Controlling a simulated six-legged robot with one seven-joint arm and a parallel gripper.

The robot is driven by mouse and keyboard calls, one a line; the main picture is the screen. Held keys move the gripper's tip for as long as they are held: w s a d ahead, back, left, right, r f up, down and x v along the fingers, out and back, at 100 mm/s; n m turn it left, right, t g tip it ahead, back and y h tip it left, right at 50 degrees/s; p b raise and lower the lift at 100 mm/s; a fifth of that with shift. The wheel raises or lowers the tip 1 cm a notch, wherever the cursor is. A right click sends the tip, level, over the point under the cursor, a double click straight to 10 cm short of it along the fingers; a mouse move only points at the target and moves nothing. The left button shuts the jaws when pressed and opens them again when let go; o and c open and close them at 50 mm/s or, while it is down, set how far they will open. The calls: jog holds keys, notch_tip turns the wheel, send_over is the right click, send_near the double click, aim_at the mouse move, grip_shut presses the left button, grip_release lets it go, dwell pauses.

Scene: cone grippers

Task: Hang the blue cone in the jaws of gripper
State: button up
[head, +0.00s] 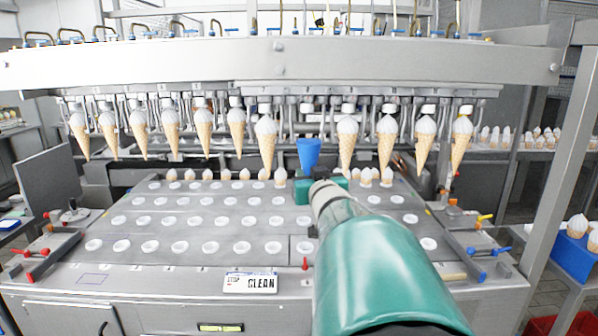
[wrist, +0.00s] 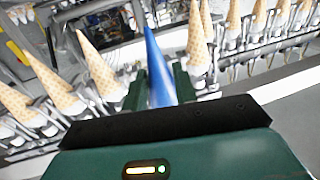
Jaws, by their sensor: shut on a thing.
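The blue cone (head: 309,152) is upright with its wide end up and its tip down, in the gap in the row of hanging cones. Its top shows a little below the empty holder (head: 307,108) in that gap; I cannot tell if they touch. My gripper (head: 319,188) is shut on the blue cone, its green fingers low around it. In the wrist view the blue cone (wrist: 156,65) stands between the two fingers (wrist: 160,88), tip toward the top of the picture. The holder's jaws are too small to make out.
Ice-cream cones hang close on both sides, including one at left (head: 266,145) and one at right (head: 347,142). A metal beam (head: 280,62) runs above. Below is a steel plate (head: 205,262) with rows of holes, several cones at its back.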

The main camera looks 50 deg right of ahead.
jog(key=shift+d+r, duration=0.1)
jog(key=shift+d, duration=0.1)
jog(key=shift+a+r, duration=0.15)
jog(key=shift+a, duration=0.25)
jog(key=shift+s+d, duration=0.25)
jog(key=shift+d, duration=0.05)
jog(key=shift+w, duration=0.15)
jog(key=d+x, duration=0.1)
jog(key=x, duration=0.5)
jog(key=shift+s, duration=0.45)
